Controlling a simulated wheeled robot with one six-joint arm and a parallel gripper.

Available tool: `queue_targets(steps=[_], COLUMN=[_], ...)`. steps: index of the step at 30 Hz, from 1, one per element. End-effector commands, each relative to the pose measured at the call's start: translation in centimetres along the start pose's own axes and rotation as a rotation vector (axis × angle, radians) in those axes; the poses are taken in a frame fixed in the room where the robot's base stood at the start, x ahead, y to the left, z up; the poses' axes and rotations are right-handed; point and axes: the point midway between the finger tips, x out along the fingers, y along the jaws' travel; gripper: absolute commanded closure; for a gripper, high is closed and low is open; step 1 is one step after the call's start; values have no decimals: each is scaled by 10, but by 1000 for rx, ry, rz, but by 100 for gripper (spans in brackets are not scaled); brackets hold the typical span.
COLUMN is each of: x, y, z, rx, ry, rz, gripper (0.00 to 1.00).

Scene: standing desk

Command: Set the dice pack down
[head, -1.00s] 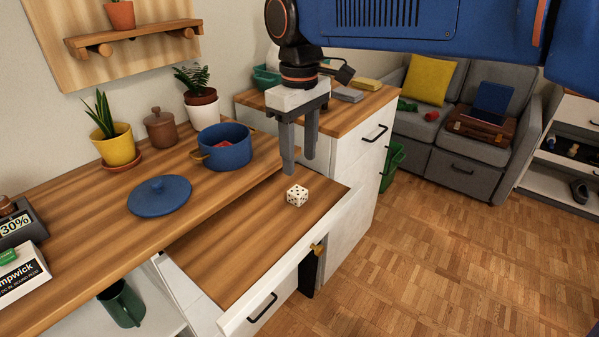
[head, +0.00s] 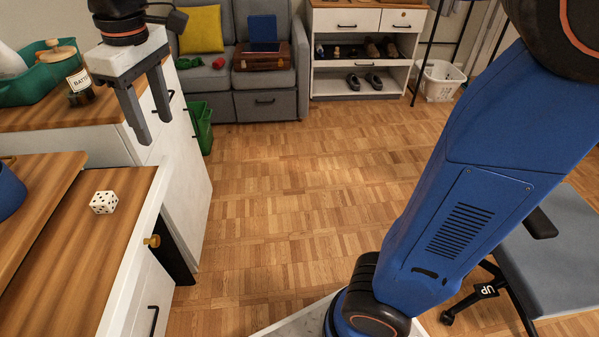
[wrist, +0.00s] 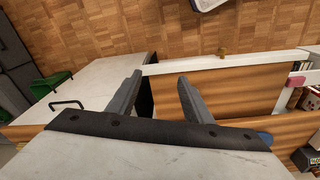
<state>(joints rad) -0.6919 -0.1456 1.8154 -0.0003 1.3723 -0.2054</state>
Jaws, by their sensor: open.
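The dice pack (head: 104,202), a white cube with black dots, rests on the wooden pull-out surface (head: 75,265) at the left of the head view. My gripper (head: 153,128) is above and to the right of it in the picture, clear of it. Its two fingers are apart with nothing between them. In the wrist view my gripper (wrist: 159,78) is also open and empty. The dice pack does not show in the wrist view.
A grey chair (head: 560,230) is at the right.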

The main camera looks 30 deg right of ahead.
Motion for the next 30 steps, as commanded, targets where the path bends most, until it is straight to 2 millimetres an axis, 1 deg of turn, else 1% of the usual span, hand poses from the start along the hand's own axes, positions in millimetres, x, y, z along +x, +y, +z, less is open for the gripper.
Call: queue_targets(steps=[1, 2, 3, 5, 6, 8, 9, 11, 12, 18, 21, 24, 27, 30], x=[1, 3, 6, 10, 14, 19, 24, 31, 36, 69, 88, 104, 117, 124], y=[16, 24, 34, 46, 54, 63, 68, 75, 78, 84, 82, 78, 74, 72], z=[24, 36, 53, 78, 94, 119, 136, 160, 177, 255, 288, 314, 331, 340], rx=[56, 86, 127, 187, 227, 287, 326, 387, 426, 621, 712, 786, 835, 864], ry=[17, 27, 40, 60, 74, 93, 105, 125, 139, 202, 231, 255, 273, 283], rz=[8, 14, 20, 31, 39, 51, 59, 72, 82, 132, 158, 181, 197, 207], gripper=[54, 54, 54, 54, 54, 54, 54, 54, 54, 54, 54, 54, 54, 54])
